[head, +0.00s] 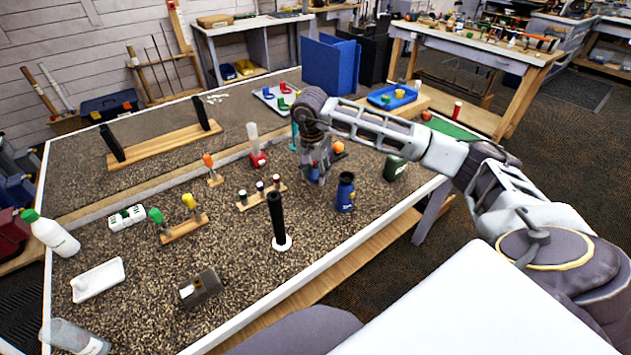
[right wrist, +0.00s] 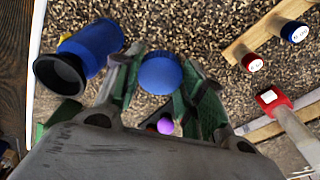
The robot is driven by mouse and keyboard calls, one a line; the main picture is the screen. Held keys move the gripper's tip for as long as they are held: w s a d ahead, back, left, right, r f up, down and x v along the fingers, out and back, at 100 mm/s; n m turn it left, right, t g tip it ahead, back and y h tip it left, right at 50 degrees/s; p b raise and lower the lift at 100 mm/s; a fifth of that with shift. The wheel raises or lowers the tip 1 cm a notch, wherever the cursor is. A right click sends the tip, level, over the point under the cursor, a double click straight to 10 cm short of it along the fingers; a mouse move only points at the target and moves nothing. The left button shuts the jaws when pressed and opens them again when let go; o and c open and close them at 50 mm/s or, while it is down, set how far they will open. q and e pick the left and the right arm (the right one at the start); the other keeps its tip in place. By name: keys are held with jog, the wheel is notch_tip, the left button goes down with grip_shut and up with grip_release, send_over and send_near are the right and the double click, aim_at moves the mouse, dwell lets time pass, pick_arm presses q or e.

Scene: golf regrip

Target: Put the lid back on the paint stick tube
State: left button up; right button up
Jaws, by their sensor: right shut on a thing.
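My right gripper (head: 316,172) points down over the gravel bed and is shut on a round blue cap, which looks like the lid. The blue cap (right wrist: 160,73) lies between the fingertips of my right gripper (right wrist: 163,80) in the right wrist view. In the head view only a bit of blue shows between the fingers. A blue container with a black collar (head: 345,195), probably the tube, stands upright just right of the gripper, apart from it. It also shows in the right wrist view (right wrist: 88,45), its collar looking dark and open. My left gripper is not in view.
A wooden rack (head: 262,198) with several small capped tubes stands left of the gripper. A red-based post (head: 257,160) is behind it. A dark green can (head: 395,167) stands farther right, and a black post (head: 277,218) stands in front.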

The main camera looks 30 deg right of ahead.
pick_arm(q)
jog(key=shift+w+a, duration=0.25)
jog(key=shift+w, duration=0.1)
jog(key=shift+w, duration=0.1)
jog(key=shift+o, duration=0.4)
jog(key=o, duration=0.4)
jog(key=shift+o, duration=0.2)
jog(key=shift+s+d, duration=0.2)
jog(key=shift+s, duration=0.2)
